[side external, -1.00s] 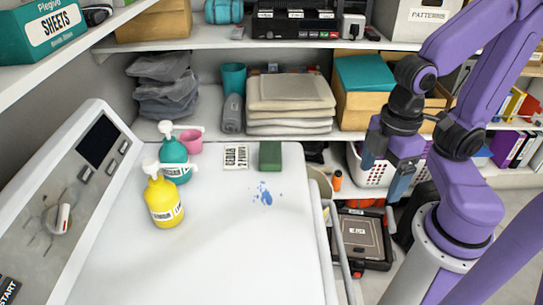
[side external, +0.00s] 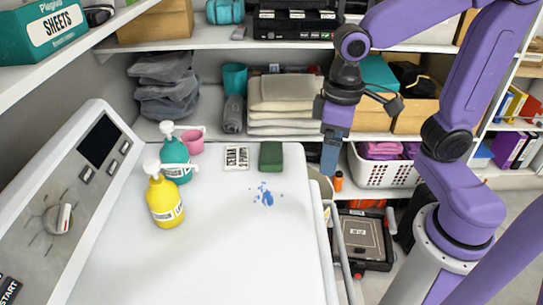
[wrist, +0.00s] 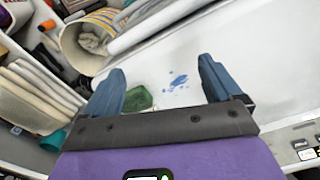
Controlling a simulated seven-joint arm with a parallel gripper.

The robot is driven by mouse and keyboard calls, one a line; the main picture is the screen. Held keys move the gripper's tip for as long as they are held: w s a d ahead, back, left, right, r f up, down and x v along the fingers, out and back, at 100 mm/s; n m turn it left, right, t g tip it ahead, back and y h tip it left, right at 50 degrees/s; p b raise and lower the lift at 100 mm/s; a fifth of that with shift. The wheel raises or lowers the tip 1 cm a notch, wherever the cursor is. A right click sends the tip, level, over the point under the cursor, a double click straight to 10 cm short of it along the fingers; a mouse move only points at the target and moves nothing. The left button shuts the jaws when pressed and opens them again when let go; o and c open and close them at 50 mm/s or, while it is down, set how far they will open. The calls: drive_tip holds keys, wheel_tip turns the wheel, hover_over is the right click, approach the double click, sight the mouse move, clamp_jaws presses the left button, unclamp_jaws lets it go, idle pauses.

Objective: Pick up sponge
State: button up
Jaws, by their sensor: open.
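The sponge is a dark green block (side external: 271,156) lying at the back right corner of the white machine top (side external: 240,240). In the wrist view the sponge (wrist: 138,98) shows between the fingers, close to the left one and partly hidden by the gripper. My gripper (side external: 330,160) points down to the right of the sponge, beyond the machine's edge, and does not touch it. In the wrist view my gripper (wrist: 160,85) has its two blue fingers wide apart with nothing held between them.
A small labelled white box (side external: 236,157) lies just left of the sponge. Teal (side external: 174,155) and yellow (side external: 164,200) pump bottles and a pink cup (side external: 192,141) stand further left. A blue stain (side external: 265,196) is in front of the sponge. Folded towels (side external: 287,100) sit on the shelf behind.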

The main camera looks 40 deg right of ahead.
drive_tip(key=w+r+m, duration=0.3)
drive_tip(key=w+m, duration=0.4)
drive_tip(key=w, duration=0.2)
drive_tip(key=m, duration=0.8)
approach(271, 151)
wheel_tip(271, 151, down, 10)
drive_tip(key=shift+a+f, duration=0.1)
drive_tip(key=c, duration=1)
